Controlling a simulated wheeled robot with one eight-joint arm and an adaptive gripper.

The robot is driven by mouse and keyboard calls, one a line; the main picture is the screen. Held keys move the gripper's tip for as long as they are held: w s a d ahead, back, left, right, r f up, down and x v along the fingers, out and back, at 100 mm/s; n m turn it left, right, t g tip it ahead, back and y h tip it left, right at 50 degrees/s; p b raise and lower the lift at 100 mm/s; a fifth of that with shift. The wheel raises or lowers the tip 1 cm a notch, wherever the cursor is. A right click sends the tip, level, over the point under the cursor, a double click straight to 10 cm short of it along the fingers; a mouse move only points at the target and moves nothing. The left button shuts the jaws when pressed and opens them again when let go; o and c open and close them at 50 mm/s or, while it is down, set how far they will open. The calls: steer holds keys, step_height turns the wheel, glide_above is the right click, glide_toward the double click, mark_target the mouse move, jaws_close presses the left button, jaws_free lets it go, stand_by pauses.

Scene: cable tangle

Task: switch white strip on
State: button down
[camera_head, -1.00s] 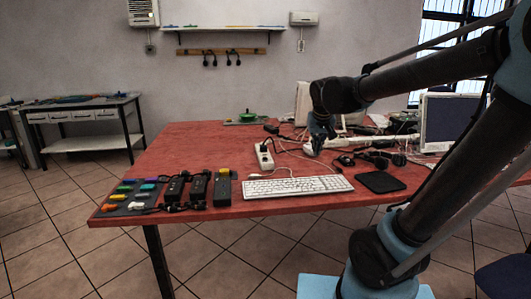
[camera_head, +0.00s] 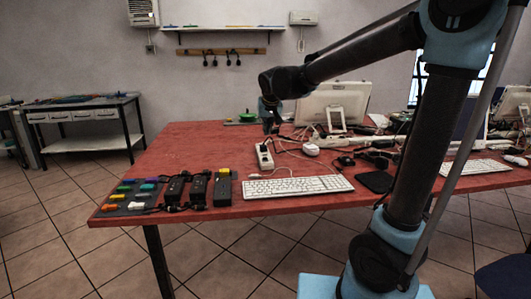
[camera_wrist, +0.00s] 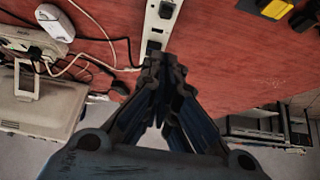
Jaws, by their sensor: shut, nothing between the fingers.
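The white strip (camera_head: 264,156) lies on the red table behind the white keyboard. In the wrist view the white strip (camera_wrist: 160,28) runs down from the top edge to my fingertips, with dark fittings on its upper face. I cannot tell which fitting is the switch or how it is set. My gripper (camera_head: 270,130) is at the far end of the strip. In the wrist view my gripper (camera_wrist: 163,62) is shut and empty, its fingertips overlapping the strip's near end there. I cannot tell whether they touch it.
White cables and a round white puck (camera_head: 311,149) lie right of the strip. The keyboard (camera_head: 292,187) and black power bricks (camera_head: 198,189) are in front. A monitor (camera_head: 333,103) stands behind to the right. The table left of the strip is clear.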

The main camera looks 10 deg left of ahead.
glide_above(266, 158)
steer(key=f, duration=0.5)
steer(key=w+f, duration=0.1)
steer(key=f, duration=0.2)
steer(key=shift+a+f, duration=0.15)
steer(key=shift+a, duration=0.1)
steer(key=f, duration=0.2)
steer(key=shift+s+d+f, duration=0.1)
steer(key=shift+s+f, duration=0.25)
steer(key=shift+f, duration=0.05)
steer(key=shift+s+f, duration=0.1)
steer(key=shift+f, duration=0.35)
